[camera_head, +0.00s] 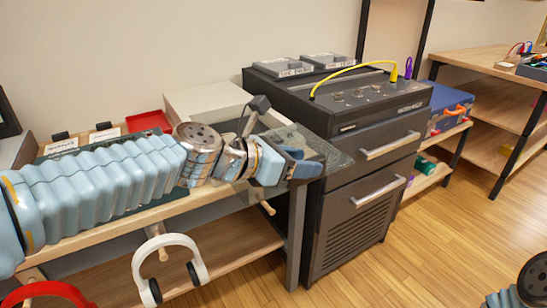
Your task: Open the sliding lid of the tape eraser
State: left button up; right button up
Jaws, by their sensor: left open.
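A dark machine cabinet (372,127) stands right of centre, with knobs on its sloped top and two silver bar handles on its front. A dark, speckled flat panel (335,156) lies at the right end of the wooden bench, beside the cabinet. I cannot tell for certain which of these is the tape eraser, and no sliding lid shows clearly. My left gripper (303,165) is open over the speckled panel, close to the cabinet's left side. My left arm hides much of the bench top. My right gripper is out of view.
A pale box (205,100) and a red tray (150,121) are behind my left arm. White headphones (170,262) hang below the bench edge. A yellow cable (350,70) arches over the cabinet. Wooden shelving (490,62) stands at right; the floor between is clear.

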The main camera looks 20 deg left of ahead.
pick_arm(q)
jog(key=p+v, duration=0.1)
jog(key=v, duration=1)
jog(key=shift+s+a+r, duration=0.15)
jog(key=shift+s+a, duration=0.1)
jog(key=shift+s, duration=0.05)
jog(key=shift+s+a, duration=0.1)
jog(key=shift+s, duration=0.1)
